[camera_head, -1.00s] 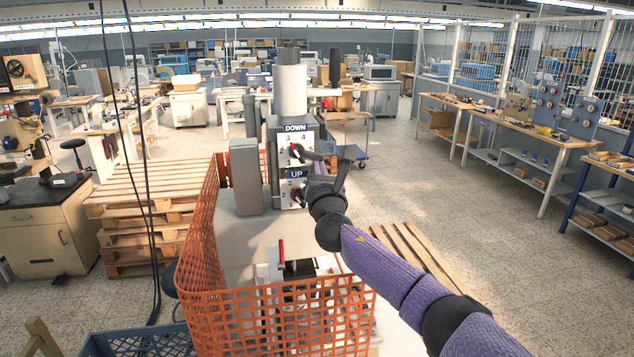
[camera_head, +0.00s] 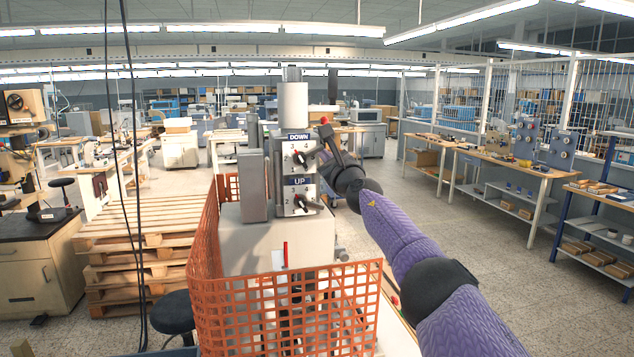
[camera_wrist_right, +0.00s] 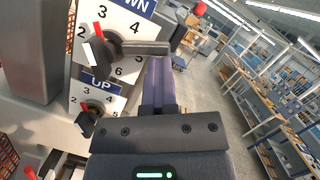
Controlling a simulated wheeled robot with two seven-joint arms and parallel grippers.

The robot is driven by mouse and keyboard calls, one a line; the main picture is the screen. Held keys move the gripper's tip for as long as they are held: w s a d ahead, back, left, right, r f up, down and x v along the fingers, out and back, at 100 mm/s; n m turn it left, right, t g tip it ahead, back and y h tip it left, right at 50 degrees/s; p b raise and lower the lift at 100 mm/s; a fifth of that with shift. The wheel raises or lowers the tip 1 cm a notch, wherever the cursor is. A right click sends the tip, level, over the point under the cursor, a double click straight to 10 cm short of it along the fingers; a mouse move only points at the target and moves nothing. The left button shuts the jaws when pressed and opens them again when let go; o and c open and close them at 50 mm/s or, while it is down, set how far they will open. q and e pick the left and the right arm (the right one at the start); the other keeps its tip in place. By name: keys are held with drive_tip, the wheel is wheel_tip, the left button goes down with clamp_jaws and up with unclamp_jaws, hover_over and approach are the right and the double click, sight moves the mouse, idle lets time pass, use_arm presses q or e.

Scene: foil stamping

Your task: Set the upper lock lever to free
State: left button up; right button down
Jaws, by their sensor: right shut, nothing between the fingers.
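The grey stamping machine (camera_head: 293,107) has a DOWN dial (camera_head: 304,157) above an UP dial (camera_head: 303,202). A dark lever with a red ball knob (camera_head: 324,120) stands at the upper right of the panel, and the knob also shows at the top of the right wrist view (camera_wrist_right: 199,8). My right gripper (camera_head: 333,152) is beside the DOWN dial, just below the knob, and is shut and empty. Whether its tips touch the lever is unclear. In the wrist view, the DOWN dial's handle (camera_wrist_right: 147,48) lies close to the fingers (camera_wrist_right: 160,75). My left gripper is out of view.
Orange mesh fencing (camera_head: 290,310) surrounds the machine's front and left side. Wooden pallets (camera_head: 135,235) are stacked at the left. A red upright handle (camera_head: 285,254) stands on the machine below the dials. Floor right of the machine is open up to the benches (camera_head: 500,168).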

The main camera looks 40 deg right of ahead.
drive_tip(key=shift+a+r+n+y, duration=0.1)
drive_tip(key=shift+r+n+y, duration=0.25)
drive_tip(key=shift+n, duration=0.7)
drive_tip(key=shift+a+r+n+y, duration=0.1)
drive_tip(key=shift+r+n+y, duration=0.25)
drive_tip(key=shift+n, duration=0.7)
drive_tip(key=shift+r, duration=0.15)
